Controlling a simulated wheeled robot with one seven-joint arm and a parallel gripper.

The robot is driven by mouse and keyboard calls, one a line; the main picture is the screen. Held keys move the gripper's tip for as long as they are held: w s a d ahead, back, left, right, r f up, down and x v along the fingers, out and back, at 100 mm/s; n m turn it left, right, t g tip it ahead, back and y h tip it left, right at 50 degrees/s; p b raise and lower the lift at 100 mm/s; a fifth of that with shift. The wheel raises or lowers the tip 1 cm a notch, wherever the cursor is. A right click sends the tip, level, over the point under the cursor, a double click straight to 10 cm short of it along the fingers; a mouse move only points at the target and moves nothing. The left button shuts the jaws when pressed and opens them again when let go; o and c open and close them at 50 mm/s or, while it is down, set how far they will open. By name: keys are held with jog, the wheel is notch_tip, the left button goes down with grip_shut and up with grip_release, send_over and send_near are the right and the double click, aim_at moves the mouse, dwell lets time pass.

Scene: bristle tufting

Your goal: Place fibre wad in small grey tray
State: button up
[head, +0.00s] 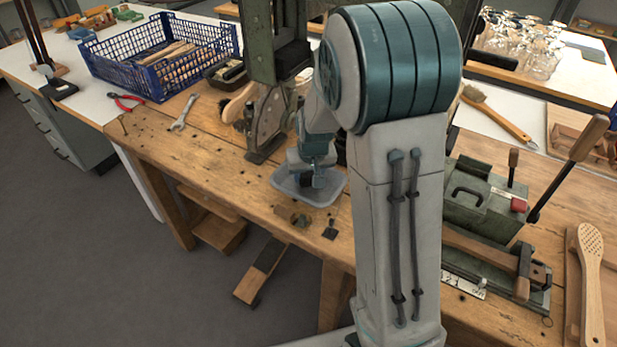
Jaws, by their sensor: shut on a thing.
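The small grey tray (287,187) lies on the wooden bench near its front edge, left of my arm. My gripper (319,184) points down over the right part of the tray, low and close to it. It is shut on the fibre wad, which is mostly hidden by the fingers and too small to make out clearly. I cannot tell whether the wad touches the tray floor.
A dark green machine (268,120) stands just behind the tray. Small dark pieces (330,230) lie in front of it. A blue crate (160,55), red pliers (128,103) and a wrench (184,112) are to the left. A green clamp device (482,200) stands right.

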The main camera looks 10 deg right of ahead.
jog(key=shift+f, duration=0.85)
jog(key=shift+f, duration=0.2)
jog(key=o, duration=1)
jog(key=shift+c, duration=0.2)
jog(key=shift+r, duration=0.1)
